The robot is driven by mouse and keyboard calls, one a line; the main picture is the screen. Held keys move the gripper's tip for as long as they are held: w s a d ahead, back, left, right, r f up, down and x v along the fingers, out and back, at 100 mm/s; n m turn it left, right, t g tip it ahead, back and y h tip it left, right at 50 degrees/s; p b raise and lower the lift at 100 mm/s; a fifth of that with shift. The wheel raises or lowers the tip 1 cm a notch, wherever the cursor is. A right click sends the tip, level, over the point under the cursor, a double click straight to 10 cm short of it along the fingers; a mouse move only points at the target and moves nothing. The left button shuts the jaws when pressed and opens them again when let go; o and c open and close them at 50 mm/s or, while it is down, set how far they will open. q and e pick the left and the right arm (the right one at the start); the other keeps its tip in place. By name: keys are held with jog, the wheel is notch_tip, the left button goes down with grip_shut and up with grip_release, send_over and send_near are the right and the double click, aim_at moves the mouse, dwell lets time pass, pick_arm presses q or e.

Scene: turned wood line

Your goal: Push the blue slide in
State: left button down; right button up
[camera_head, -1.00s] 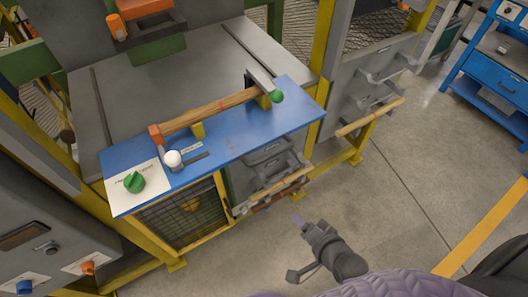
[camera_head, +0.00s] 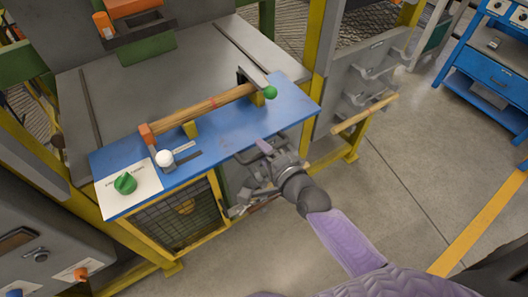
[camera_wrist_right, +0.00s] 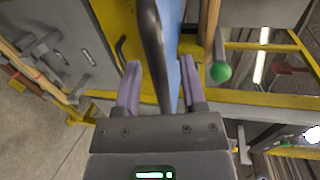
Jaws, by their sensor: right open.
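The blue slide (camera_head: 245,128) is a flat blue board projecting from the front of the grey machine bed. A wooden bar (camera_head: 205,107) lies along it on supports. My right gripper (camera_head: 262,150) is at the board's front edge, right of its middle. In the right wrist view, its two purple fingers (camera_wrist_right: 159,84) are open. A dark curved bar (camera_wrist_right: 153,45) runs between them, with the blue board (camera_wrist_right: 173,45) seen edge-on beside it. I cannot tell whether the fingers touch either. My left gripper is not in view.
A green ball knob (camera_head: 270,92) is at the bar's right end. Grey bins (camera_head: 372,95) hang on the right. The floor (camera_head: 390,200) in front is clear.

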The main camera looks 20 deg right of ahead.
jog(key=shift+c, duration=0.3)
grip_shut()
dwell(1.1)
